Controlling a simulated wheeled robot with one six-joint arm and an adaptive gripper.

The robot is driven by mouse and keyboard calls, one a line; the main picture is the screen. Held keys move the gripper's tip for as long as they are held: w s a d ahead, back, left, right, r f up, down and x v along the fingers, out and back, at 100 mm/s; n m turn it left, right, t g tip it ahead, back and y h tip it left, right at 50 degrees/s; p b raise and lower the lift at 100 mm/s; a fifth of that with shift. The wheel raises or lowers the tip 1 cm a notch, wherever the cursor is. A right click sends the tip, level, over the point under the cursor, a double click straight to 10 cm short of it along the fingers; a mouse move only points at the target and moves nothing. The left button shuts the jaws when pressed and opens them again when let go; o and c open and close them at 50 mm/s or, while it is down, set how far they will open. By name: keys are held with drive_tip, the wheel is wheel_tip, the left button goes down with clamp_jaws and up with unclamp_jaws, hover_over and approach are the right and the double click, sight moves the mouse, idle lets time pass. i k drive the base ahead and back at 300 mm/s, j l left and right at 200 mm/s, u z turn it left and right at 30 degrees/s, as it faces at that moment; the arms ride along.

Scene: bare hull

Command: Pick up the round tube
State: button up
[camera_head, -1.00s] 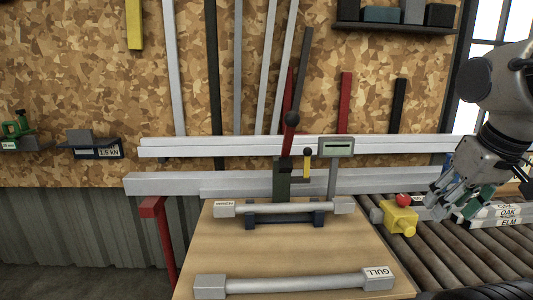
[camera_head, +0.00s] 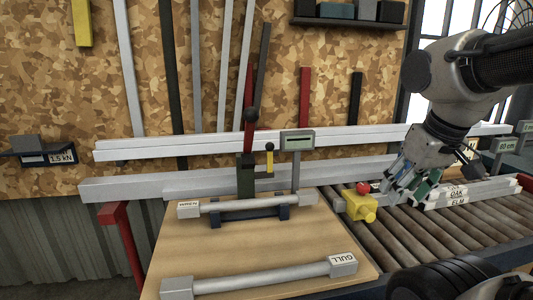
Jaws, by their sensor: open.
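Two pale grey tubes with block ends lie on a wooden tabletop (camera_head: 255,245). The tube labelled WREN (camera_head: 240,204) lies at the back, on a dark blue rest. The tube labelled GULL (camera_head: 262,281) lies along the front edge. Both look rounded along the middle; I cannot tell which is the round tube. My gripper (camera_head: 400,186) is open, with green on its fingers. It points down to the right of the tabletop, over the roller conveyor, apart from both tubes. Part of its fingers overlaps the items behind it.
A yellow block with a red knob (camera_head: 358,204) sits close to my gripper, left of it. Bars labelled OAK and ELM (camera_head: 465,195) lie on the roller conveyor (camera_head: 430,235). A lever press (camera_head: 247,165) and a display post (camera_head: 297,146) stand behind the tabletop. The tabletop between the tubes is clear.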

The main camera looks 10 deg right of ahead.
sight(192, 209)
drive_tip(key=k+l, duration=0.4)
drive_tip(key=l, duration=0.15)
drive_tip(key=k+l, duration=0.85)
drive_tip(key=l, duration=0.25)
drive_tip(key=k+l, duration=0.45)
drive_tip(key=i+j, duration=0.2)
drive_tip(key=j, duration=0.25)
drive_tip(key=i+j+z, duration=0.1)
drive_tip(key=i+j, duration=0.15)
drive_tip(key=j, duration=0.15)
drive_tip(key=i+j, duration=0.2)
drive_tip(key=j, duration=0.25)
drive_tip(key=i+j+z, duration=0.1)
drive_tip(key=j, duration=0.35)
drive_tip(key=i+j, duration=0.3)
drive_tip(key=j, duration=0.2)
drive_tip(key=i+j+z, duration=0.1)
drive_tip(key=j, duration=0.35)
drive_tip(key=i+j, duration=0.3)
drive_tip(key=j, duration=0.2)
drive_tip(key=i+j, duration=0.15)
drive_tip(key=j, duration=0.3)
drive_tip(key=z, duration=0.05)
